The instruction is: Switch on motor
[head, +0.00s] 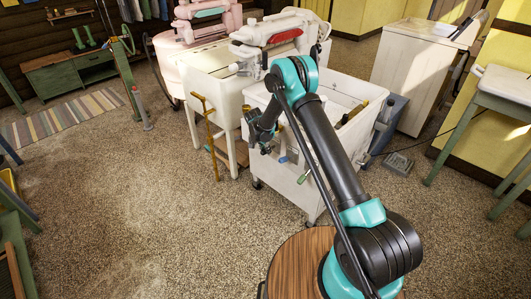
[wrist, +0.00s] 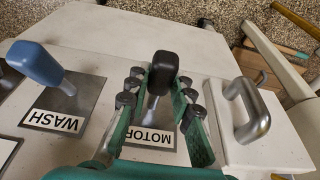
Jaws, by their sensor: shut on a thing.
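The motor lever (wrist: 162,72) has a black knob on a metal stem and rises from a plate labelled MOTOR (wrist: 150,138). My gripper (wrist: 159,88), with teal fingers and dark pads, is around the lever, one finger on each side, shut on it just below the knob. The washer (wrist: 115,45) is a white machine whose control panel fills much of the wrist view. In the head view my gripper (head: 262,130) is at the left end of the white washer (head: 318,200). The motor lever is hidden there behind my gripper.
A blue-knobbed lever (wrist: 38,64) marked WASH stands left of the motor lever. A metal handle (wrist: 246,108) is close on the right. A brown cane-like stick (head: 210,140) stands by the neighbouring washer.

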